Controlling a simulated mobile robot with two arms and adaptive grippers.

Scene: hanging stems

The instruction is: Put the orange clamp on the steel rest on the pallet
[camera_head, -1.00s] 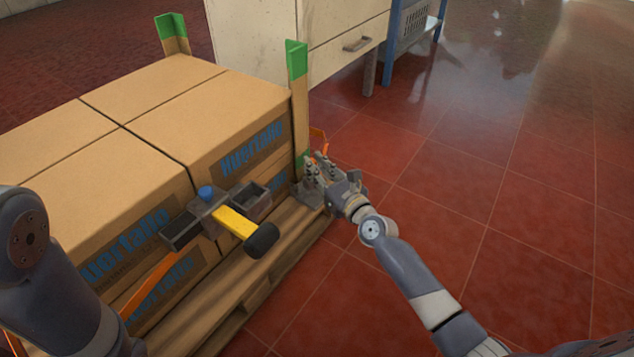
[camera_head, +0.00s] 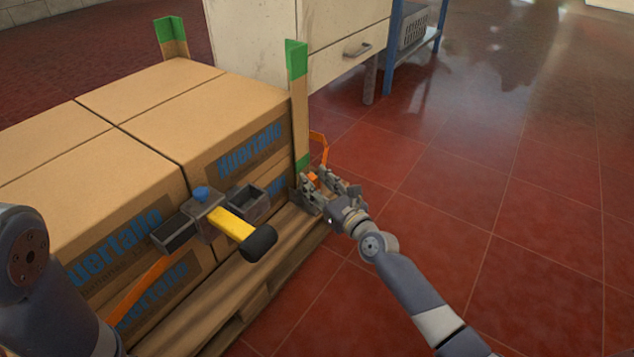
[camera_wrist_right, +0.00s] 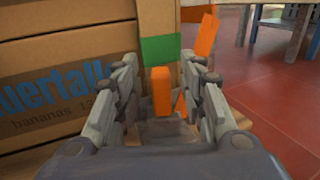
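The orange clamp (camera_wrist_right: 160,92) stands upright between the fingers of my right gripper in the right wrist view. A small orange part of it (camera_head: 313,178) shows in the head view. Gaps on both sides separate it from the fingers. The grey steel rest (camera_wrist_right: 165,128) lies under it, by the foot of the corner post; the clamp appears to stand on it, though contact is partly hidden. My right gripper (camera_head: 327,187) is open around the clamp at the pallet's (camera_head: 262,282) right corner. My left gripper is out of view; only part of that arm shows at left.
Cartons (camera_head: 205,125) fill the pallet, with green-banded corner posts (camera_head: 298,100) beside them. A grey tool with a yellow handle (camera_head: 232,223) sits at the front. An orange strap (camera_head: 323,146) loops out behind the post. The red floor at right is clear.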

